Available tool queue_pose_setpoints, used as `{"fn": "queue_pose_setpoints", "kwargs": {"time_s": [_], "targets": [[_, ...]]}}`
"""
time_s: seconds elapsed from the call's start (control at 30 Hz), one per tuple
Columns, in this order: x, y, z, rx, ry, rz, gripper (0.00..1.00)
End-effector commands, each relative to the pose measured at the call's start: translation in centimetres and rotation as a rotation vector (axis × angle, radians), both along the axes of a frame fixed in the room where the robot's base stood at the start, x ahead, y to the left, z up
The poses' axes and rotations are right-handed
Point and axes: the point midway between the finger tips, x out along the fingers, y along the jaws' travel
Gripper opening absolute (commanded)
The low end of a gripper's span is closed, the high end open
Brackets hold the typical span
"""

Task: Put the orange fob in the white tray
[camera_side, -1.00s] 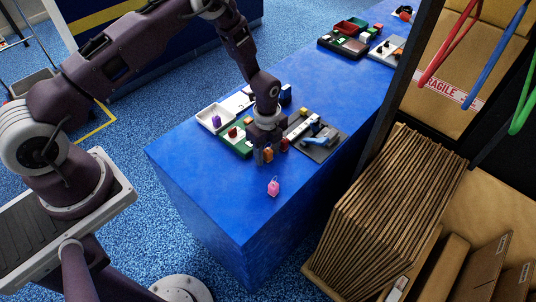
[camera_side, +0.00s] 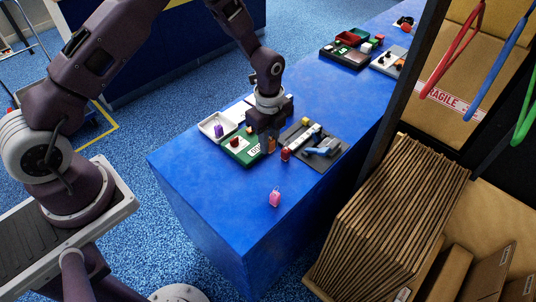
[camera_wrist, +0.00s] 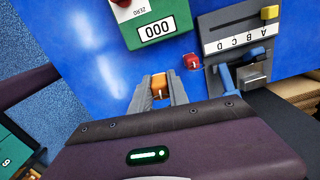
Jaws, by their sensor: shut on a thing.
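The orange fob (camera_wrist: 159,86) is between the fingertips of my gripper (camera_wrist: 159,89) in the wrist view. It also shows small and partly hidden under my gripper (camera_side: 268,144) in the side view. My gripper is shut on it, near the front edge of the green box and above the blue table. The white tray (camera_side: 207,124) is left of my gripper in the side view. A purple thing (camera_side: 219,131) stands in it. The tray is out of the wrist view.
A green box (camera_wrist: 155,12) with a 000 display lies just ahead. A red thing (camera_wrist: 191,62) stands right of my fingers, beside a dark board (camera_side: 318,158) with a blue lever. A pink fob (camera_side: 275,197) is nearer the front. The blue table (camera_side: 215,190) is clear at front left.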

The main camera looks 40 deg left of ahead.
Motion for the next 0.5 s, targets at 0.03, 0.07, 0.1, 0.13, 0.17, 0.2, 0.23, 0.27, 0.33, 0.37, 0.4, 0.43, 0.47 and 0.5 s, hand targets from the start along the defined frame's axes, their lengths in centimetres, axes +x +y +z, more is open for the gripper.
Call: {"fn": "queue_pose_setpoints", "kwargs": {"time_s": [0.03, 0.07, 0.1, 0.13, 0.17, 0.2, 0.23, 0.27, 0.33, 0.37, 0.4, 0.43, 0.47, 0.5], "targets": [[0.1, 0.2, 0.8, 0.000, -0.001, 0.001, 0.00], [0.1, 0.5, 1.0, 0.000, -0.001, 0.003, 0.00], [0.3, 1.1, 1.3, 0.000, -0.001, 0.007, 0.00], [0.5, 1.8, 1.5, 0.000, 0.000, 0.011, 0.00], [0.7, 2.7, 1.6, 0.000, 0.000, 0.015, 0.00], [0.9, 4.1, 1.6, -0.001, 0.000, 0.023, 0.00], [1.1, 5.4, 1.7, -0.001, 0.000, 0.028, 0.00], [1.3, 6.8, 1.7, -0.001, 0.001, 0.033, 0.00], [1.6, 10.3, 1.7, -0.001, 0.000, 0.046, 0.00], [1.6, 11.9, 1.8, -0.001, 0.000, 0.052, 0.00], [1.5, 14.2, 1.9, -0.002, 0.000, 0.061, 0.00], [1.4, 15.8, 1.9, -0.001, -0.001, 0.068, 0.00], [1.2, 17.4, 1.9, -0.001, -0.001, 0.073, 0.00], [0.9, 19.5, 2.0, -0.001, 0.000, 0.080, 0.00]]}}
